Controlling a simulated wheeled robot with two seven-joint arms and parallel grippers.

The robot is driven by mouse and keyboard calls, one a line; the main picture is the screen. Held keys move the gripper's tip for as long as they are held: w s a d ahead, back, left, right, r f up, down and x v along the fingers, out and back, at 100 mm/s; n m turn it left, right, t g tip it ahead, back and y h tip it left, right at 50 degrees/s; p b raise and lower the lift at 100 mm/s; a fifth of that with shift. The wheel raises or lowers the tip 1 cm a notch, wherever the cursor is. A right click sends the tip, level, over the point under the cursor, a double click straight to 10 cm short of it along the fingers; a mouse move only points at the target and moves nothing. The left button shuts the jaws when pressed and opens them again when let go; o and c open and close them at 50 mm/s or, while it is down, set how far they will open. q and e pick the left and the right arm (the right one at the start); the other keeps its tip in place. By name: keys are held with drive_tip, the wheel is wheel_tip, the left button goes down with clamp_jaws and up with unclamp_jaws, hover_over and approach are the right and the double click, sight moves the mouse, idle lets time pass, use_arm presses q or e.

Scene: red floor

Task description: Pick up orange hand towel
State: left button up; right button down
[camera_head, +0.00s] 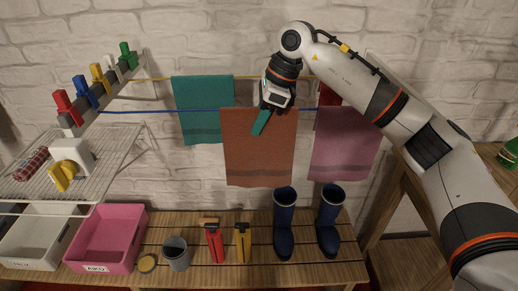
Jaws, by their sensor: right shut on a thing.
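The orange hand towel (258,158) hangs from the blue line in the middle of the wall. It hangs straight down, overlapping the teal towel's lower right area. My right gripper (262,122) reaches in from the upper right, with its green-tipped fingers at the towel's top edge. It is shut on the orange towel near the middle of that edge. The wrist hides a little of the line and the towel's top. My left gripper is not in view.
A teal towel (199,105) hangs left, a mauve towel (345,148) right, and part of a red towel (330,94) shows behind my arm. Below, a slatted bench (200,272) holds blue boots (284,225), two tools, a grey cup (176,254) and a pink bin (107,240).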

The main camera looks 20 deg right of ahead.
drive_tip(key=r, duration=0.4)
drive_tip(key=r+b, duration=0.1)
drive_tip(key=r, duration=0.3)
drive_tip(key=r+b, duration=0.1)
drive_tip(key=r, duration=0.3)
drive_tip(key=shift+s+a+r, duration=0.1)
drive_tip(key=shift+s, duration=0.2)
drive_tip(key=s+d+b, duration=0.4)
drive_tip(key=s+d, duration=0.4)
drive_tip(key=s, duration=0.3)
drive_tip(key=shift+d+r, duration=0.15)
drive_tip(key=shift+d, duration=0.2)
wheel_tip(320, 180, up, 8)
drive_tip(key=p, duration=0.8)
drive_tip(key=shift+a, duration=0.15)
